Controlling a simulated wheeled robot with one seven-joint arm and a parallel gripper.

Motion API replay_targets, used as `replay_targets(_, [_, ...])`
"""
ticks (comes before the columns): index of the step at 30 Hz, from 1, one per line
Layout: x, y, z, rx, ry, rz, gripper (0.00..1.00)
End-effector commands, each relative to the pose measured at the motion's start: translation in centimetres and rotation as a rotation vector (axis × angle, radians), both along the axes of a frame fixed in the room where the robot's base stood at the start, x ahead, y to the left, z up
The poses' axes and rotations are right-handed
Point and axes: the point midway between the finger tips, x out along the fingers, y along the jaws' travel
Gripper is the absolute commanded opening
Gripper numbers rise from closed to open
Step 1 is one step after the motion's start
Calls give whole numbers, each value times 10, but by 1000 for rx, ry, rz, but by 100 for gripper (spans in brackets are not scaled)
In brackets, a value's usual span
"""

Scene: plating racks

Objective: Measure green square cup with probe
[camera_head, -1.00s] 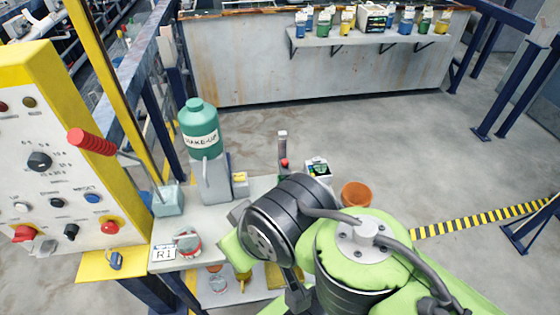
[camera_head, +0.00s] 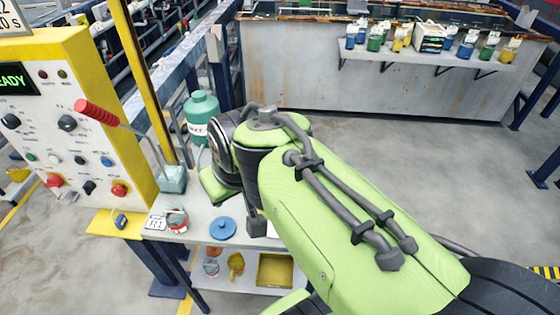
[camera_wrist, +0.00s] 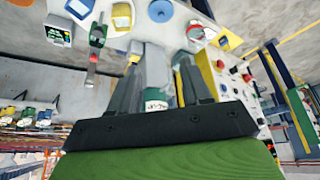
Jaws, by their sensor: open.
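Small cups stand on a wall shelf at the back right of the head view, among them a green one (camera_head: 376,39) and another green one (camera_head: 489,49); their shapes are too small to judge. In the wrist view, a small meter with a lit screen (camera_wrist: 58,34) stands on the bench. Beside it is a green upright piece with a red part (camera_wrist: 97,38); I cannot tell whether it is the probe. My gripper (camera_wrist: 162,55) is open, with nothing held. Its fingers show in front of the grey pedestal; in the head view my arm largely hides the gripper.
A green MAKE-UP bottle (camera_head: 201,115) stands on the bench, close behind my arm. A blue disc (camera_head: 222,228) and a red-and-white round item (camera_head: 176,220) lie nearer. The control panel (camera_head: 75,120) with a red lever stands left. Open floor (camera_head: 400,150) lies right.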

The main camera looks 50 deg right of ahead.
Motion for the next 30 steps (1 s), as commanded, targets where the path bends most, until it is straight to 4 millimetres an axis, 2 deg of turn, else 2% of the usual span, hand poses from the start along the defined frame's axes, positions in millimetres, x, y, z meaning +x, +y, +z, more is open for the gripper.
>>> replay_targets(5, [27,-40,0,3,18,-84,48])
replay_targets(8, [43,-72,-4,9,27,-141,48])
replay_targets(11, [59,-118,-13,16,39,-217,48])
replay_targets(12, [63,-139,-18,20,44,-250,48])
replay_targets(15, [68,-190,-34,31,50,-324,48])
replay_targets(18, [68,-219,-45,35,51,-363,48])
replay_targets(23, [71,-229,-58,37,52,-372,48])
replay_targets(30, [88,-239,-111,40,56,-372,48])
